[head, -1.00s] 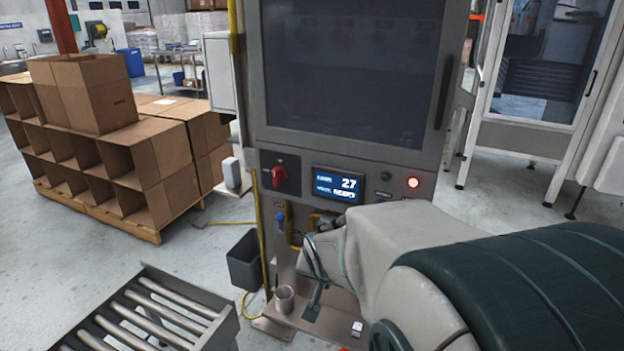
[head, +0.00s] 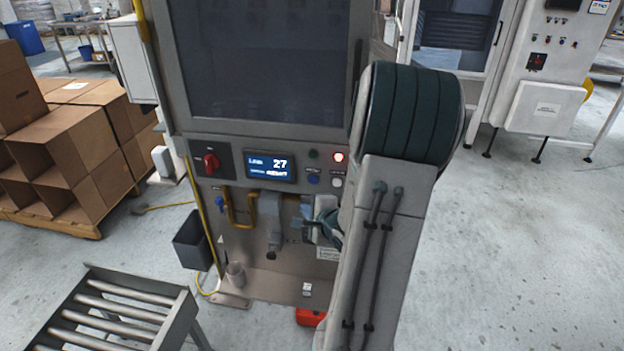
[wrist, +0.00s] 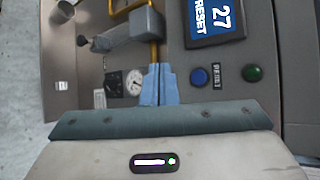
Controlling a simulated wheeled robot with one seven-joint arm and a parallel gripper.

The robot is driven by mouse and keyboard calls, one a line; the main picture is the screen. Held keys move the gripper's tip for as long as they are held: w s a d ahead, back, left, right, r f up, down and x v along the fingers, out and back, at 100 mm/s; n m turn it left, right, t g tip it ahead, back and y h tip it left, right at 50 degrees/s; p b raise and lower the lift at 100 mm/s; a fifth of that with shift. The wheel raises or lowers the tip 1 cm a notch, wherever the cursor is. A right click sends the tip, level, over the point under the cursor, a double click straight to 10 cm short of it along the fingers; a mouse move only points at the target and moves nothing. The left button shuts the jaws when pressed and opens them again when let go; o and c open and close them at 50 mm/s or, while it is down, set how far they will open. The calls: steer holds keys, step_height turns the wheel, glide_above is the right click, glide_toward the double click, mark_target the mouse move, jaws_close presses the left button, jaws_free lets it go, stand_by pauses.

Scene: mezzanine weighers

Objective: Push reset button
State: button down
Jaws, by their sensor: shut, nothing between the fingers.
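The control panel carries a round blue button (head: 313,179) with a small label by it, below a dark green button (head: 313,154). The display (head: 269,157) left of them reads 27; in the wrist view its lower line reads RESET. In the wrist view the blue button (wrist: 199,76) lies just right of my gripper's light-blue fingers (wrist: 158,72), with the green button (wrist: 252,73) further right. The fingers are shut together and empty, apart from the button in the picture. In the head view my gripper (head: 307,209) is below the blue button, partly hidden by my arm.
A red rotary switch (head: 210,162) is at left. Yellow pipes (head: 240,209) are below the panel. A roller conveyor (head: 125,312) stands front left.

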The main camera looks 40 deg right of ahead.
mark_target(313, 180)
steer(key=shift+w+d, duration=1.45)
steer(key=shift+d, duration=0.25)
steer(key=shift+w+d, duration=1.4)
steer(key=shift+d, duration=0.25)
steer(key=shift+w+d+r+p, duration=0.1)
steer(key=shift+w+d+p, duration=0.05)
steer(key=shift+p, duration=0.25)
steer(key=shift+w+d, duration=0.15)
steer(key=shift+d, duration=0.05)
